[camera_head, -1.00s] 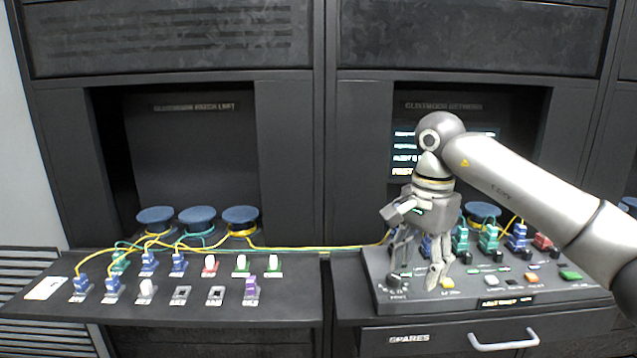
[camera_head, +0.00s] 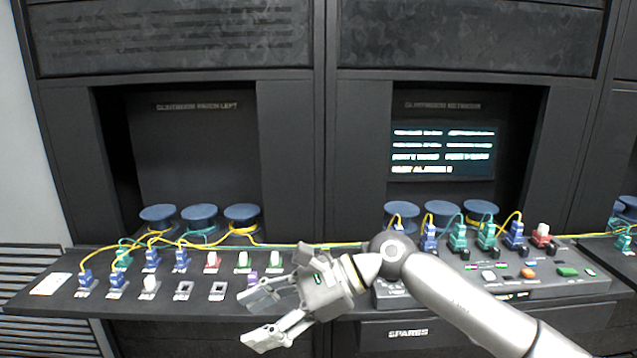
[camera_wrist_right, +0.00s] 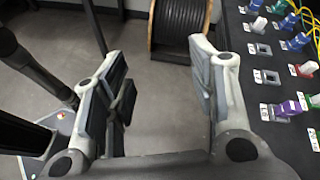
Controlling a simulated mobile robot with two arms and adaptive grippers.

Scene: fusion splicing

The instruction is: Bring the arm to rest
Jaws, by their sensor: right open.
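My right gripper (camera_head: 262,318) is in front of the left shelf's front edge in the head view, pointing left. It is open and empty. Its two fingers also show in the right wrist view (camera_wrist_right: 158,95), spread apart over bare floor. The right arm comes in from the lower right and covers part of the right control panel. My left gripper is not in view.
The left patch shelf (camera_head: 40,302) holds several coloured connectors and a purple plug (camera_wrist_right: 287,108) close to my gripper. The right panel (camera_head: 590,286) has buttons and connectors. A drawer (camera_head: 372,336) is below. A cable drum (camera_wrist_right: 180,28) stands on open floor (camera_wrist_right: 150,70).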

